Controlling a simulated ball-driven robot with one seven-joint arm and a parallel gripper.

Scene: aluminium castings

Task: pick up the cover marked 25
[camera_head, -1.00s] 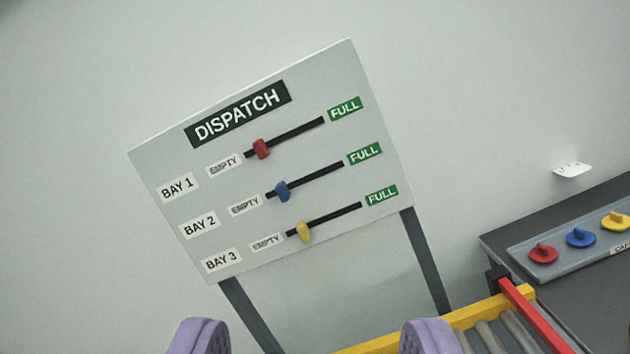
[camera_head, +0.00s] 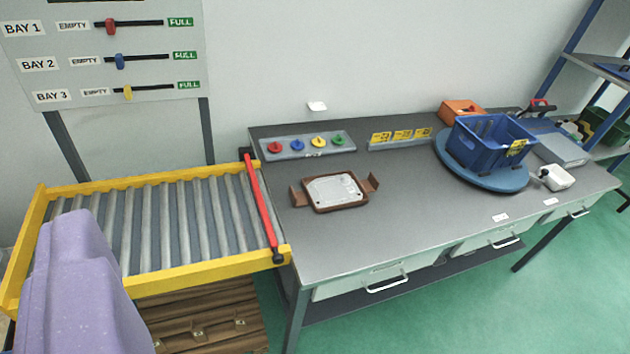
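No mark 25 is readable in the camera view. A pale metal plate-like casting (camera_head: 336,189) lies in a brown tray with raised handles (camera_head: 372,182) on the dark workbench; I cannot tell whether it is the cover. One purple finger of my gripper (camera_head: 85,275) fills the lower left, in front of the roller conveyor and well away from the casting. The other finger is out of view, so the opening cannot be judged.
The workbench (camera_head: 420,220) carries a strip of coloured knobs (camera_head: 307,146), yellow labels, a blue crate (camera_head: 488,140) on a round blue turntable (camera_head: 455,173) and an orange bin (camera_head: 460,112). A red bar (camera_head: 262,208) crosses the conveyor's (camera_head: 190,268) end. Green floor is clear at right.

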